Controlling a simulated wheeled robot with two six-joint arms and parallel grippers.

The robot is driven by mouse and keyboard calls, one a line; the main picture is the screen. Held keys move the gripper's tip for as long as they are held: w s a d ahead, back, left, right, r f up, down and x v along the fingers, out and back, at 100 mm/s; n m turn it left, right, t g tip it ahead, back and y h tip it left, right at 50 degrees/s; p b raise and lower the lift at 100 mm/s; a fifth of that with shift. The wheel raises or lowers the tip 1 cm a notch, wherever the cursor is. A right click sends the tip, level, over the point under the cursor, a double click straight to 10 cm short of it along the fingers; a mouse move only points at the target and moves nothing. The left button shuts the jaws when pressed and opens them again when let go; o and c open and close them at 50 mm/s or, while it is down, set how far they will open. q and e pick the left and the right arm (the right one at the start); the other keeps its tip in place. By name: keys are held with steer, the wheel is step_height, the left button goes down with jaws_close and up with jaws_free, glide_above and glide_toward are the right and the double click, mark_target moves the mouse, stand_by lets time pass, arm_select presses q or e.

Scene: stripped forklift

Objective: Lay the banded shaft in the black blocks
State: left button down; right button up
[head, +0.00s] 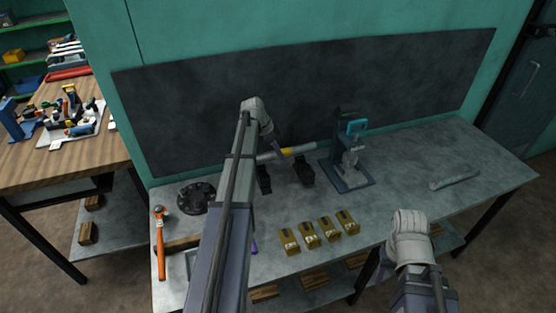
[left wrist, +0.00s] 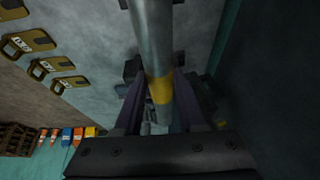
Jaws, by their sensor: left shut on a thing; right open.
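The banded shaft (head: 303,149) is a pale grey rod with a yellow band, also seen in the left wrist view (left wrist: 151,35). My left gripper (head: 280,147) is shut on it near the band; in the left wrist view its fingers (left wrist: 157,100) flank the shaft. Two black blocks stand on the grey bench, the left one (head: 264,181) and the right one (head: 304,172). In the head view the shaft appears just behind and above them, roughly level; its exact gap cannot be told. My right gripper (head: 409,228) is open and empty at the bench's front right; its fingertips are hard to make out.
A dark press with a teal handle (head: 352,168) stands right of the blocks. Several yellow labelled pieces (head: 309,235) line the front. A black flange (head: 197,198) and an orange hammer (head: 159,240) lie left. A grey bar (head: 454,179) lies right, with clear bench around it.

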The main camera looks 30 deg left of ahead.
arm_select(q)
steer(key=shift+d+f, duration=0.1)
steer(key=shift+d, duration=0.05)
steer(key=shift+f+b, duration=3.05)
steer(key=shift+b, duration=0.2)
steer(key=shift+f, duration=0.15)
steer(key=shift+c, duration=2.1)
jaws_free()
steer(key=shift+s, duration=0.1)
